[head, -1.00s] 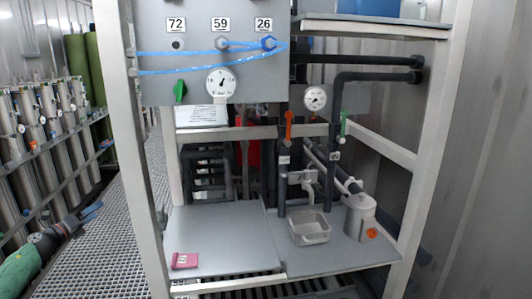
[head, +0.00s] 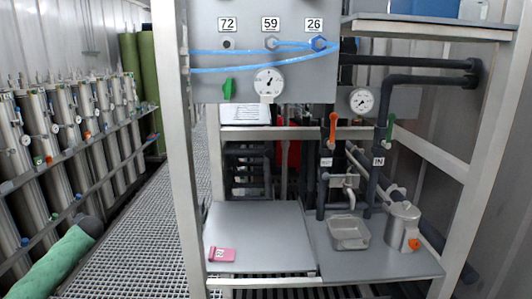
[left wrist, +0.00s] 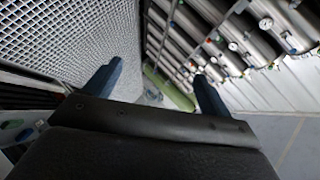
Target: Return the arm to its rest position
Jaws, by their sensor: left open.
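My left arm (head: 55,265), in a green sleeve, shows at the lower left of the head view. Its fingers cannot be made out there. In the left wrist view my left gripper (left wrist: 157,88) has its two dark blue fingers spread wide with nothing between them. The fingers point toward the grating floor and the row of steel vessels, and touch nothing I can see. My right gripper is not in view.
A row of steel membrane vessels (head: 65,120) stands along the left wall. The grating walkway (head: 140,235) is clear. The frame (head: 178,150) holds a grey shelf (head: 260,225) with a pink tag (head: 221,254), a metal tray (head: 349,232) and a metal jug (head: 403,225).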

